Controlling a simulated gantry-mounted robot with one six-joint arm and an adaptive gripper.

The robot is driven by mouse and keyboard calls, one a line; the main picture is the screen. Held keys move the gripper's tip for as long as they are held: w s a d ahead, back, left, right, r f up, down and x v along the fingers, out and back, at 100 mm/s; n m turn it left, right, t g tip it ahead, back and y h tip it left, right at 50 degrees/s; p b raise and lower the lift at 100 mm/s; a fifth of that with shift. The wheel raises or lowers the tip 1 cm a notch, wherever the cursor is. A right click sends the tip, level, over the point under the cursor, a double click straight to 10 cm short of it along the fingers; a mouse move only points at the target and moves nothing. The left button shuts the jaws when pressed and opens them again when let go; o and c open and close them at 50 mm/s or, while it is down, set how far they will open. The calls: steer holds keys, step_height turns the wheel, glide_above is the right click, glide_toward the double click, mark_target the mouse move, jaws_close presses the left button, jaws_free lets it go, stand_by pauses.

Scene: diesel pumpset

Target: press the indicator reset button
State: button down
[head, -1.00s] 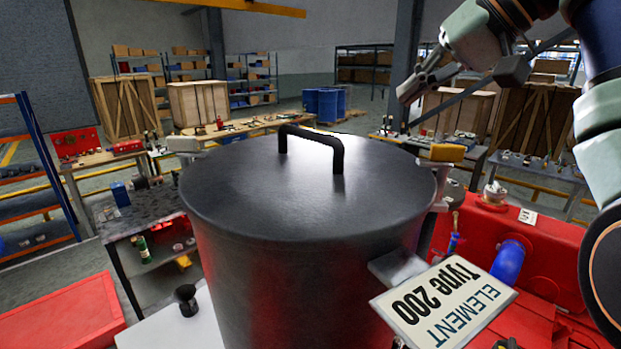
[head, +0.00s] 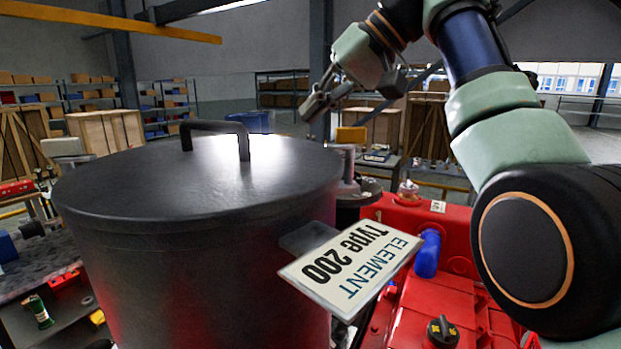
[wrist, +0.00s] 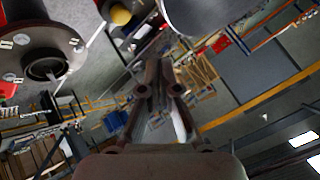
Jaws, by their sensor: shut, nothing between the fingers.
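I cannot make out the indicator reset button in either view. A large black canister (head: 190,250) with a lid and a bar handle (head: 215,130) fills the left-centre of the head view. A tilted plate (head: 350,265) reading "ELEMENT Type 200" sticks out on its right side. My gripper (head: 312,105) is shut and empty, raised in the air beyond and to the right of the lid, touching nothing visible. In the wrist view the gripper's fingers (wrist: 163,75) point up the picture, with only distant floor and shelving behind them.
A red engine body (head: 430,305) with a black-and-yellow cap (head: 442,331) and a blue cylinder (head: 428,254) lies right of the canister. In the wrist view a dark round flange (wrist: 75,45) is at upper left. Workbenches and shelves stand behind. The air around my gripper looks clear.

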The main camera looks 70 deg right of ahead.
steer(key=shift+f+b, duration=1.65)
steer(key=shift+f, duration=0.65)
steer(key=shift+f+b, duration=0.35)
steer(key=shift+f, duration=0.05)
steer(key=shift+f+b, duration=0.45)
steer(key=shift+f, duration=0.1)
steer(key=shift+r+p, duration=1)
steer(key=shift+p, duration=0.05)
step_height(320, 180, up, 5)
steer(key=p, duration=0.5)
steer(key=shift+r, duration=0.1)
